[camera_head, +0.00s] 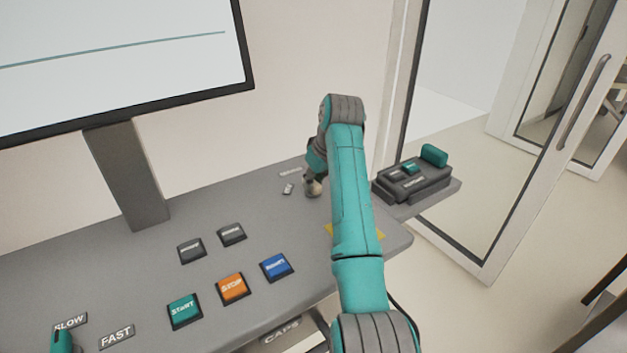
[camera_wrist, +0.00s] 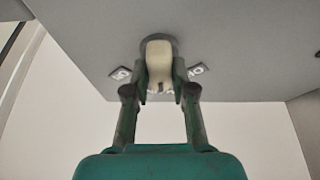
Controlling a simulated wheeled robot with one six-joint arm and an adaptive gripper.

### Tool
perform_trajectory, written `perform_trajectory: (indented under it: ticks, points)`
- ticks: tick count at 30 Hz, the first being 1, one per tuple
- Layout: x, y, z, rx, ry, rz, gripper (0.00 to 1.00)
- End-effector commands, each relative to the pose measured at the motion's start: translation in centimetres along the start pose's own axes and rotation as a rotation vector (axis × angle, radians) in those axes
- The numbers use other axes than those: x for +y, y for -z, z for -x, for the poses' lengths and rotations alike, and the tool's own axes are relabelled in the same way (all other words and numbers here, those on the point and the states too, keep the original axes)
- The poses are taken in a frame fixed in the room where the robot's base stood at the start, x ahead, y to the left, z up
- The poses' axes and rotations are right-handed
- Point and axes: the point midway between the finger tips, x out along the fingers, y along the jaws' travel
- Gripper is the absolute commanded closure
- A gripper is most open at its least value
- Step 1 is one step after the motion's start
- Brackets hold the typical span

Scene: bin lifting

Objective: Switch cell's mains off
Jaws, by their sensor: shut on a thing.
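The mains knob (camera_wrist: 159,58) is a cream handle on a dark round base in the grey console top. In the wrist view, my gripper (camera_wrist: 160,92) has one finger on each side of it and is shut on it. Small white labels flank the knob, one on the left (camera_wrist: 121,74) and one on the right (camera_wrist: 196,70); their text is not clear. In the head view, my gripper (camera_head: 313,186) is at the console's back right, partly behind my arm. A small label (camera_head: 287,189) and a longer blurred label (camera_head: 291,171) lie to its left.
The console (camera_head: 300,225) carries START (camera_head: 184,309), STOP (camera_head: 232,287) and blue (camera_head: 276,265) buttons, plus two dark buttons. A monitor (camera_head: 130,60) stands at left. A dark box (camera_head: 412,183) with teal parts sits on a side shelf, near a glass door (camera_head: 480,120).

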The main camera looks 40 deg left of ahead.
Motion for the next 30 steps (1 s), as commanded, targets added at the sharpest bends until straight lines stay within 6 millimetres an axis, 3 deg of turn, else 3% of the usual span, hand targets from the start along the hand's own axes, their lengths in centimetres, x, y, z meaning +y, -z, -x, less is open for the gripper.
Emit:
perform_trajectory:
  ticks: [18, 30]
  points:
    - [0.25, 0.05, 0.0, -0.002, 0.207, 0.493, 1.0]
    - [0.31, 0.04, -0.07, -0.002, 0.268, 0.641, 1.0]
